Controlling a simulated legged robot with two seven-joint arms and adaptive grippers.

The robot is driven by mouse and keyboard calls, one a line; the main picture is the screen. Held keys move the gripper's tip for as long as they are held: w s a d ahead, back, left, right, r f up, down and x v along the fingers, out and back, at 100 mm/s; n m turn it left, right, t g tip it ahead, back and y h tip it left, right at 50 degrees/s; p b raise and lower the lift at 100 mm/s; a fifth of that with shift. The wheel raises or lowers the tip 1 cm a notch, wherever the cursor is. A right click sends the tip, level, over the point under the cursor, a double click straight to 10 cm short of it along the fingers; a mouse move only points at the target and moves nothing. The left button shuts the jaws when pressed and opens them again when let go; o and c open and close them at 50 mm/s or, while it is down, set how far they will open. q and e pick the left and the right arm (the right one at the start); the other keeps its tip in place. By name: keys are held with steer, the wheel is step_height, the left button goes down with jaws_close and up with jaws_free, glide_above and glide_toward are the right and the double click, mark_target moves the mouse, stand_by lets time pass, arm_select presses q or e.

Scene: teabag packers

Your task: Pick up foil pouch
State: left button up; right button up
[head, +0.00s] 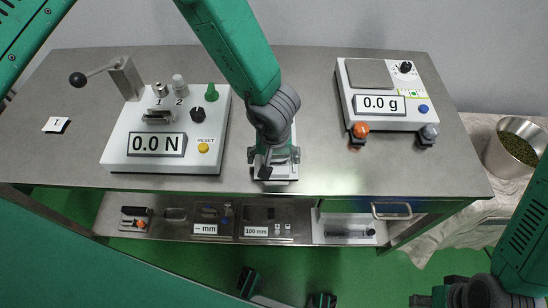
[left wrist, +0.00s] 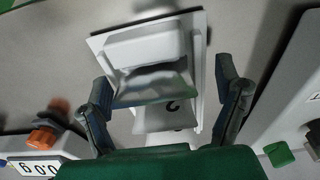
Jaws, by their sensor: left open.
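My left gripper (head: 272,165) points down over a small white stand (head: 283,180) at the front middle of the steel bench. In the left wrist view its two fingers (left wrist: 168,112) are open, one on each side of a grey, shiny piece that looks like the foil pouch (left wrist: 152,84). Both fingers look apart from it. In the head view the gripper hides most of this spot. My right gripper (head: 440,296) is low at the right, partly cut off, its fingers unclear.
A white force tester (head: 120,150) reading 0.0 N stands left of the stand, and a scale (head: 345,85) reading 0.0 g stands right. A lower shelf (head: 175,232) holds tools. A metal pot (head: 497,155) stands at far right. The bench between stand and scale is clear.

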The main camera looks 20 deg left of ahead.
arm_select(q)
steer(key=shift+s+d+r, duration=0.1)
steer(key=shift+d+r, duration=0.05)
steer(key=shift+d, duration=0.45)
steer(key=c, duration=0.8)
